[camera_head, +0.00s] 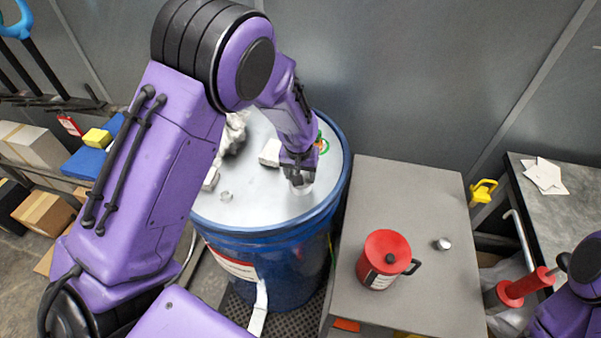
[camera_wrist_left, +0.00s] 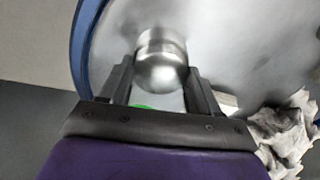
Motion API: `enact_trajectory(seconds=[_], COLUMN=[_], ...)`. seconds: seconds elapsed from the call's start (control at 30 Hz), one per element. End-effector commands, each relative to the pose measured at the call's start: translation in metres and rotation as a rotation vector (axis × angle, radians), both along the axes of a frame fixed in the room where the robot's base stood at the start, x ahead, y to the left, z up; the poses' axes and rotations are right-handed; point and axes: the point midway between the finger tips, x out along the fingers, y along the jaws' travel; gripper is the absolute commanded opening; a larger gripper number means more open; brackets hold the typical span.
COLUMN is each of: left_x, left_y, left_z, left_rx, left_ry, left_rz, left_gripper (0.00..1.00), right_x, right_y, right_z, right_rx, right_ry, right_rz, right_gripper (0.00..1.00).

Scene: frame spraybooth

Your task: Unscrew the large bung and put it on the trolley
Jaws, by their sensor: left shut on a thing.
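A blue drum (camera_head: 270,262) with a pale metal top stands in the middle of the head view. My left gripper (camera_head: 299,178) is over the right part of its top, pointing down. In the left wrist view my left gripper (camera_wrist_left: 160,88) is shut on a rounded silver metal bung (camera_wrist_left: 161,62) between its fingers. In the head view the bung (camera_head: 302,188) shows only partly below the fingers. I cannot tell whether it sits in the drum or is clear of it. The grey trolley (camera_head: 400,205) stands right of the drum. My right gripper is out of view.
A red can (camera_head: 384,258) with a black handle and a small silver cap (camera_head: 442,244) stand on the trolley. Its back half is clear. A crumpled rag (camera_head: 234,132), a white block (camera_head: 270,152) and a small fitting (camera_head: 226,196) are on the drum top.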

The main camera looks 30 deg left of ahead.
Motion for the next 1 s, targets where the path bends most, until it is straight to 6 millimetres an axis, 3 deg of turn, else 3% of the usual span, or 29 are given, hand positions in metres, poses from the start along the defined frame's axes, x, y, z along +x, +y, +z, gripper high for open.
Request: enact_trajectory(seconds=[0.1,0.3,0.63,0.83,1.0], left_x=[0.0,0.0007,0.0008,0.0016,0.0014], left_y=[-0.0012,-0.0018,-0.0022,-0.0028,-0.0028], left_z=[-0.0004,-0.0002,-0.0001,0.0,0.0], left_rx=[0.0,0.001,0.0,0.0,-0.002], left_ry=[0.001,0.0,0.001,0.0,0.002], left_rz=[0.039,0.358,0.425,0.737,0.8], left_gripper=[0.38,0.38,0.38,0.38,0.38], right_x=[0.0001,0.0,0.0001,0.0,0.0], right_y=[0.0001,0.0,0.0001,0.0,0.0], right_z=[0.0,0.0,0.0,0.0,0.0], right_rx=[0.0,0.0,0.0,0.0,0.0], right_ry=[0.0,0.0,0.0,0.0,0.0], right_rz=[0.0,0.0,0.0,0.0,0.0], right_gripper=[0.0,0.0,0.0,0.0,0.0])
